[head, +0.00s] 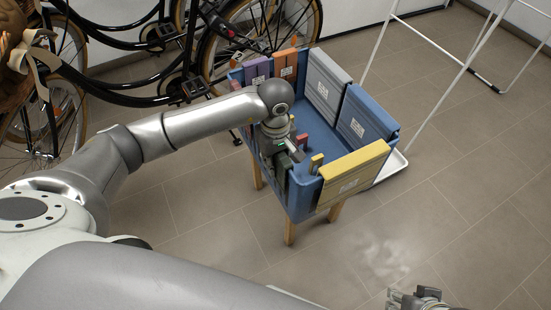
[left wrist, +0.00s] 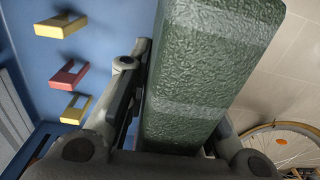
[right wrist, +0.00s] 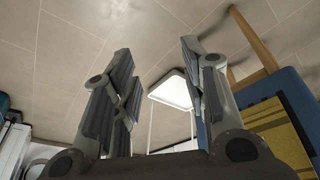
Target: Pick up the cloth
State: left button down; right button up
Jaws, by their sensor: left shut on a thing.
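My left gripper (head: 290,150) reaches down at the left wall of a blue box (head: 315,130) on wooden legs. It is shut on a dark green, textured piece with lighter bands (left wrist: 195,80), which looks like a folded cloth; one finger is on its left side and the other mostly hidden behind it. In the head view only a dark part of it (head: 277,165) shows under the gripper. My right gripper (right wrist: 155,60) is open and empty above the floor, at the bottom of the head view.
Purple (head: 257,70), orange (head: 285,62), grey (head: 325,80), blue (head: 365,120) and yellow (head: 353,172) labelled pieces line the box rim. Bicycles (head: 255,40) stand behind, a white rack (head: 440,90) at the right.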

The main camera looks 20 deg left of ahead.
pick_arm(q)
jog(key=shift+r, duration=0.15)
notch_tip(320, 180, up, 17)
jog(key=p, duration=0.2)
jog(key=shift+f+p, duration=0.2)
jog(key=shift+p, duration=0.1)
jog(key=shift+r, duration=0.6)
pick_arm(e)
jog(key=s+x, duration=0.1)
jog(key=x, duration=0.8)
jog(key=shift+f+g, duration=0.2)
jog(key=shift+g, duration=0.1)
jog(key=shift+s+a, duration=0.1)
pick_arm(q)
jog(key=shift+f, duration=0.15)
jog(key=shift+f+b, duration=0.95)
jog(key=shift+b, duration=0.05)
pick_arm(e)
notch_tip(320, 180, up, 7)
jog(key=shift+s+r, duration=0.2)
jog(key=shift+s, duration=0.25)
